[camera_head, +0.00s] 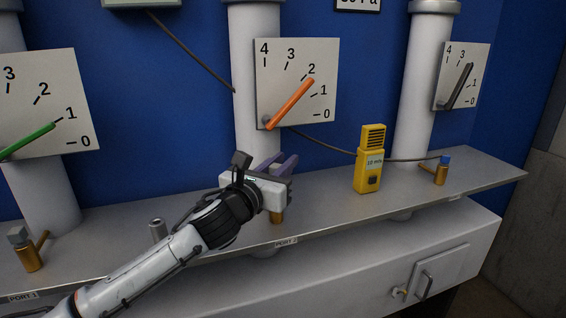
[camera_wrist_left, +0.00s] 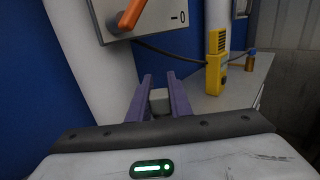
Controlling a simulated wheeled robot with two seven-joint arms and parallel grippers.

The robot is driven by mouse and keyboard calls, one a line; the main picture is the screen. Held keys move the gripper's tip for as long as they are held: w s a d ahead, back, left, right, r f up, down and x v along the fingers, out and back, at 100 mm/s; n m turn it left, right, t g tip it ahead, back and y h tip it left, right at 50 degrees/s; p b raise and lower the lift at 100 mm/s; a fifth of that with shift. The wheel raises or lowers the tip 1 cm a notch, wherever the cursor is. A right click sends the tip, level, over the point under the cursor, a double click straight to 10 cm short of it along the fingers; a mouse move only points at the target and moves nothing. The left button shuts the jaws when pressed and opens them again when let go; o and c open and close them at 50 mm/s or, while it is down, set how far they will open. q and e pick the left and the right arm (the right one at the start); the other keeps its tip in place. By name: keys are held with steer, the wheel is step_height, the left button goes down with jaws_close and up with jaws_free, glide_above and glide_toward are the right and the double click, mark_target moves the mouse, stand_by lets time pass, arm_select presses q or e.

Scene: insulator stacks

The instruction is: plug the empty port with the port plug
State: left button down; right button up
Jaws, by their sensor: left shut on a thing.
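My left gripper (camera_head: 288,168) is over the middle of the shelf, at the brass port labelled PORT 2 (camera_head: 277,217). Its purple fingers (camera_wrist_left: 160,98) are shut on a light grey block (camera_wrist_left: 159,101), which looks like the port plug. The left brass port (camera_head: 29,257) has a grey cap. The right brass port (camera_head: 440,174) has a blue cap. My right gripper is not in view.
A yellow meter (camera_head: 370,160) stands on the shelf (camera_head: 340,212) right of my gripper. A small grey cylinder (camera_head: 157,230) stands behind my forearm. White pipes and gauge boards with green, orange (camera_head: 290,104) and dark pointers rise behind. A cable runs behind the meter.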

arm_select(q)
steer(key=shift+f+b, duration=1.4)
steer(key=shift+f, duration=1.05)
steer(key=c, duration=1.5)
jaws_free()
steer(key=shift+c, duration=0.2)
steer(key=shift+s+a, duration=0.1)
steer(key=v, duration=1)
steer(key=shift+s, duration=0.1)
